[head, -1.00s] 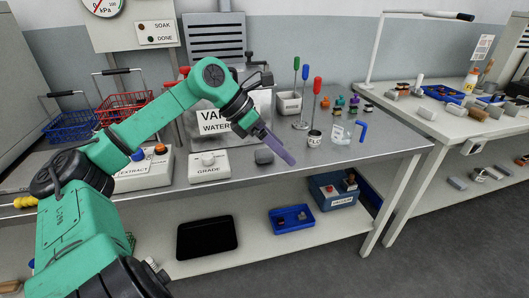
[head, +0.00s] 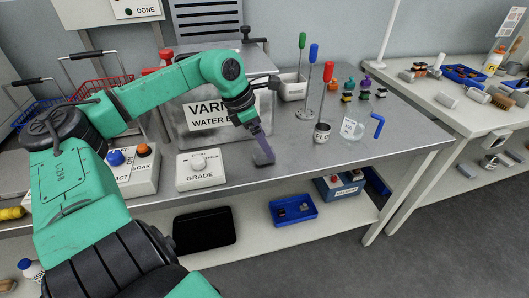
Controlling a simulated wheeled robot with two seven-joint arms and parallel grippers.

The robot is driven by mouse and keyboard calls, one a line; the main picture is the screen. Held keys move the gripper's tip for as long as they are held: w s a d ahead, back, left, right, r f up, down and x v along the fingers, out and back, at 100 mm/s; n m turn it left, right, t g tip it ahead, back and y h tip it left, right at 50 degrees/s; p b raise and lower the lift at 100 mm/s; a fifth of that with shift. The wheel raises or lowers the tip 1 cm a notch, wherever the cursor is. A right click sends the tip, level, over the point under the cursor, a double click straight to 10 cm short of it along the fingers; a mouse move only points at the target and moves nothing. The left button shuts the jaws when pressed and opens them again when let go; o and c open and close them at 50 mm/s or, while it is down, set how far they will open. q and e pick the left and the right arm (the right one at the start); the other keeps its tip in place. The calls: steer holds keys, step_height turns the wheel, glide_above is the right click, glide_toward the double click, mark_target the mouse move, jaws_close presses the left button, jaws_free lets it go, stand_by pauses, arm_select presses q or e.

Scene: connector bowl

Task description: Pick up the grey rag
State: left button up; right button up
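The grey rag (head: 262,163) is a small dark grey lump on the steel bench, right of the white GRADE box. My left arm comes in from the left and reaches down to it. The purple fingers of my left gripper (head: 264,151) point down at the rag and overlap it in the head view. They hide part of it. I cannot tell whether they are open or closed around it. My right gripper is not in view.
The GRADE box (head: 204,169) stands close left of the rag, and the varnish water bath (head: 200,115) behind it. The bench front between is clear.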

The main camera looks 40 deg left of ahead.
arm_select(q)
steer(key=x, duration=0.4)
steer(key=shift+s+a+f, duration=0.1)
steer(key=shift+a, duration=0.05)
steer(key=shift+f, duration=0.2)
steer(key=c, duration=1.4)
steer(key=shift+r, duration=0.1)
steer(key=shift+c, duration=0.2)
